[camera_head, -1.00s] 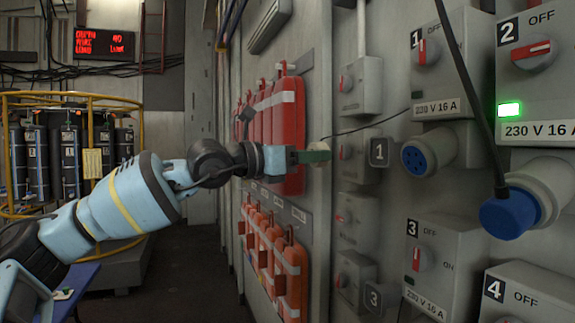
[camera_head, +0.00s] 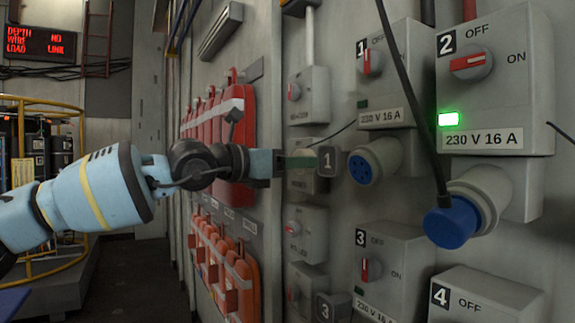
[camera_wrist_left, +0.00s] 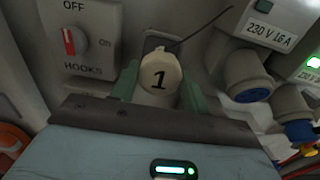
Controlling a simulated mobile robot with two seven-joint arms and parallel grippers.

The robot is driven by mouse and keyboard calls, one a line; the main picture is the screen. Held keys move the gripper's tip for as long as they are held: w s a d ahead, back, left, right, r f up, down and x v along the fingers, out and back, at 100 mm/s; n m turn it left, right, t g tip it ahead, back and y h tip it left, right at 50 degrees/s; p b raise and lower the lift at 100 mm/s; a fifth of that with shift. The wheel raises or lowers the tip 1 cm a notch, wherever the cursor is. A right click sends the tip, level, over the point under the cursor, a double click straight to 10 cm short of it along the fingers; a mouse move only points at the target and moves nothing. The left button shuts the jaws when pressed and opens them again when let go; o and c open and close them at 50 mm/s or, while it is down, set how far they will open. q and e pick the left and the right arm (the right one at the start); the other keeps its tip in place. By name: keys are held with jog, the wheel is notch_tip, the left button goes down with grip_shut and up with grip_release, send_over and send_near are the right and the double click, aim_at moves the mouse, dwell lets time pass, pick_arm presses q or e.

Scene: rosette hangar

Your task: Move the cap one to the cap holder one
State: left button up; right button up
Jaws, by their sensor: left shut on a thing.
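Cap one, a cream round cap marked "1" (camera_wrist_left: 160,78), sits between the green fingers of my left gripper (camera_head: 302,162). The gripper is shut on it, also seen in the left wrist view (camera_wrist_left: 157,90). Cap holder one appears to be the grey plate marked "1" (camera_head: 327,161) on the wall. In the head view the fingertips reach the plate's left edge; I cannot tell whether they touch. In the wrist view a dark grey plate shows partly behind the cap, which hides most of it. My right gripper is not in view.
Blue socket 1 (camera_head: 362,167) is just right of the plate. Socket 2 has a blue plug (camera_head: 450,221) with a hanging black cable. A thin cord (camera_head: 335,135) runs near the fingers. A switch box marked "HOOKS" (camera_wrist_left: 82,38) stands beside the cap. Red cylinders (camera_head: 215,125) hang left.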

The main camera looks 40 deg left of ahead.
pick_arm(q)
jog(key=shift+x, duration=1.6)
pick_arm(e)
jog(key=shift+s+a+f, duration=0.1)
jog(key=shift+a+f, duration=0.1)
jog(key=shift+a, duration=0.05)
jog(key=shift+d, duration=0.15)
pick_arm(q)
jog(key=shift+b, duration=0.35)
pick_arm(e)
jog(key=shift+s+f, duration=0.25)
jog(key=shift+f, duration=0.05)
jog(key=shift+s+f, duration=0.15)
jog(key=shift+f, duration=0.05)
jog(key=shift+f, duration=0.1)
pick_arm(q)
jog(key=shift+b, duration=0.4)
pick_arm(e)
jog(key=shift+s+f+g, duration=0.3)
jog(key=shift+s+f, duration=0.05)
